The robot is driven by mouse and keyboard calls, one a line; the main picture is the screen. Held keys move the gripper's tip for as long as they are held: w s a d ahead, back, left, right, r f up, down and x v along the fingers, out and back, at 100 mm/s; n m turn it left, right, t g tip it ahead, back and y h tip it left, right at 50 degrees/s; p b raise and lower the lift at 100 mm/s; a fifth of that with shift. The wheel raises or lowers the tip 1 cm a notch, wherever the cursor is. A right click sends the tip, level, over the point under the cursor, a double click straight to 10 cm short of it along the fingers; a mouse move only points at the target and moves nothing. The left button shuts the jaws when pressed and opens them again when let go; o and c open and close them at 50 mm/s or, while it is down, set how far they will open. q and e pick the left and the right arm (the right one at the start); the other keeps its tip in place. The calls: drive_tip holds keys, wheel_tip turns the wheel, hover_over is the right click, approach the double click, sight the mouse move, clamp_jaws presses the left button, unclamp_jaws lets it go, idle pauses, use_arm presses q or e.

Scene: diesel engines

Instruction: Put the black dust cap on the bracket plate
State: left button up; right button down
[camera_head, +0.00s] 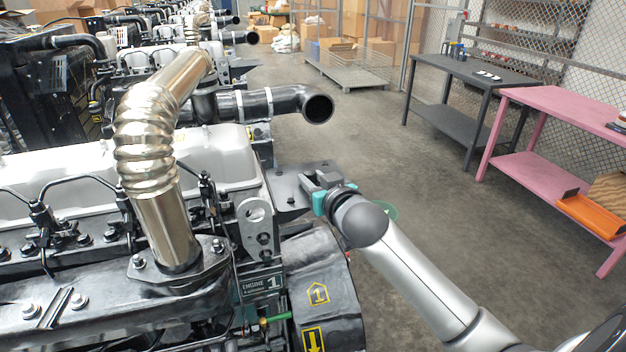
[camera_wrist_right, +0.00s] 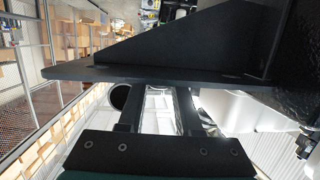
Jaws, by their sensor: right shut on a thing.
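The bracket plate (camera_head: 286,190) is a flat dark grey plate on the engine's right side, beside the cylinder head. In the right wrist view the plate (camera_wrist_right: 130,73) appears edge-on with a triangular gusset, hiding my fingertips. My right gripper (camera_head: 316,181) is over the plate's right part, with its grey fingers close to the surface. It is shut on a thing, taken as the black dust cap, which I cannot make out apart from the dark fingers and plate. I cannot tell whether it touches the plate. My left gripper is not in view.
A black pipe elbow (camera_head: 300,101) with an open end juts out behind the plate. A shiny bellows pipe (camera_head: 148,140) stands on the engine at left. A pink table (camera_head: 540,98) and a dark grey table (camera_head: 470,70) stand at right. The floor between is clear.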

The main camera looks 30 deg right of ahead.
drive_tip(key=shift+f, duration=0.1)
drive_tip(key=c, duration=0.6)
unclamp_jaws()
drive_tip(key=shift+s, duration=0.1)
drive_tip(key=v, duration=1.2)
